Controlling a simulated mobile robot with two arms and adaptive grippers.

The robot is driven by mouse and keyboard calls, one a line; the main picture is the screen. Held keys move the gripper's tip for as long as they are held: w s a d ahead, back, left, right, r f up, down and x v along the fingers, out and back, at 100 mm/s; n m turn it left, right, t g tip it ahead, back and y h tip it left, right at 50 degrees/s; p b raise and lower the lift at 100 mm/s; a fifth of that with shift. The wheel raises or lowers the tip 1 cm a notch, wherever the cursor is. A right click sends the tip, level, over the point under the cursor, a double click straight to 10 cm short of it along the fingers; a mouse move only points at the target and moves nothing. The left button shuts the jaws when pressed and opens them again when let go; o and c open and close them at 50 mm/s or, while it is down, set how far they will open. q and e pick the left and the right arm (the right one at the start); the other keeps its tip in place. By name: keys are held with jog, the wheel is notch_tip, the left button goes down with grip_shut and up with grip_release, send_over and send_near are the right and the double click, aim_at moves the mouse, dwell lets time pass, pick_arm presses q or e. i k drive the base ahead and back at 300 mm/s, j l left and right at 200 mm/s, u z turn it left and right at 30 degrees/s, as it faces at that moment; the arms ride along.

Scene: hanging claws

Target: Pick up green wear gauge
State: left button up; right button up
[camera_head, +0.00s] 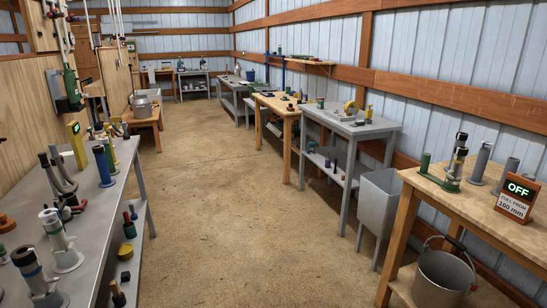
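I cannot tell for sure which thing is the green wear gauge. A green upright piece with a flat green foot (425,166) stands on the wooden table at the right. A dark-capped cylinder (456,162) stands close beside it, over the same foot. Another green device (72,86) is mounted on the wood-panelled wall at the left. Small green items also sit on the benches farther back, too small to make out. Neither of my grippers is in view.
The wooden table (480,208) also holds grey cylinders (481,163) and an orange "OFF" sign (516,197). A metal bucket (441,277) and a grey bin (378,205) stand below and beside it. A crowded grey bench (95,225) lines the left. The middle floor (215,190) is clear.

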aim_at(320, 103)
jog(key=i, duration=3.25)
jog(key=i+j, duration=0.1)
jog(key=i, duration=1.5)
jog(key=l+z, duration=0.05)
jog(key=l, duration=0.05)
